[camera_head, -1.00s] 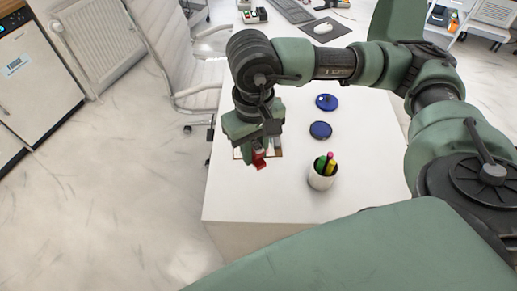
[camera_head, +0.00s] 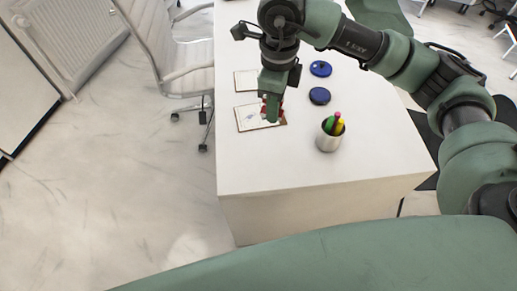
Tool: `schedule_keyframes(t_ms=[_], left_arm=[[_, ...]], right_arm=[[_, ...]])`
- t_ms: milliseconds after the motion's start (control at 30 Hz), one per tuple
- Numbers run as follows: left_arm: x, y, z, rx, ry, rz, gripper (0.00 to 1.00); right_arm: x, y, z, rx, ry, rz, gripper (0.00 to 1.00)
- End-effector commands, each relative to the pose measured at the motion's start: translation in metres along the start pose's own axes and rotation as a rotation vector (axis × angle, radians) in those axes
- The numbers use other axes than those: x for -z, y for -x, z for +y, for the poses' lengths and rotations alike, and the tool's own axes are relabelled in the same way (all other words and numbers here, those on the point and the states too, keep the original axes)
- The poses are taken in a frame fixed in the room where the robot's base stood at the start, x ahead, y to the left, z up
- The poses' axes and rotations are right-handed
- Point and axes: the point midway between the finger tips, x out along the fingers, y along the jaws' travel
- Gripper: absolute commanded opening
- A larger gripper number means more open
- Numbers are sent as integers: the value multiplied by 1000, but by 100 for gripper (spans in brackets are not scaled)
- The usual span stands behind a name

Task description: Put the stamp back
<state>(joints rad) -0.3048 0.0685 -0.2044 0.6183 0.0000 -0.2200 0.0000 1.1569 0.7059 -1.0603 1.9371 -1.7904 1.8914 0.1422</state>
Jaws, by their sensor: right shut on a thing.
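My right gripper (camera_head: 271,113) points down over the right part of the nearer paper (camera_head: 248,120) on the white desk. It is shut on a small red stamp (camera_head: 281,106), mostly hidden by the fingers. I cannot tell whether the stamp touches the paper, which carries a faint mark. Two round blue items, perhaps ink pads or a stamp holder, lie to the right: the farther one (camera_head: 320,68) and the nearer one (camera_head: 319,96). My left gripper is not in view.
A metal cup (camera_head: 328,143) with several coloured pens stands right of the gripper. A second paper (camera_head: 246,80) lies behind the nearer one. The front of the white desk (camera_head: 270,170) is clear. A white chair (camera_head: 170,60) stands at its left.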

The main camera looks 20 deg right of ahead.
Motion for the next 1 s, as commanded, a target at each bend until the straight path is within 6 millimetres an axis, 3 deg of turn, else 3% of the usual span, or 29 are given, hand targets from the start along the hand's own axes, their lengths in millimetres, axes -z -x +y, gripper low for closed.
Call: schedule_keyframes(t_ms=[600, 800, 1000], left_arm=[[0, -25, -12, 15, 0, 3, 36], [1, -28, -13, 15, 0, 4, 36], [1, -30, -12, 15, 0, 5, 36]], right_arm=[[-43, -13, -28, -3, -1835, 1, 0], [-50, -16, -31, -2, -2215, 1, 0], [-52, -25, -32, -2, -2349, 4, 0]])
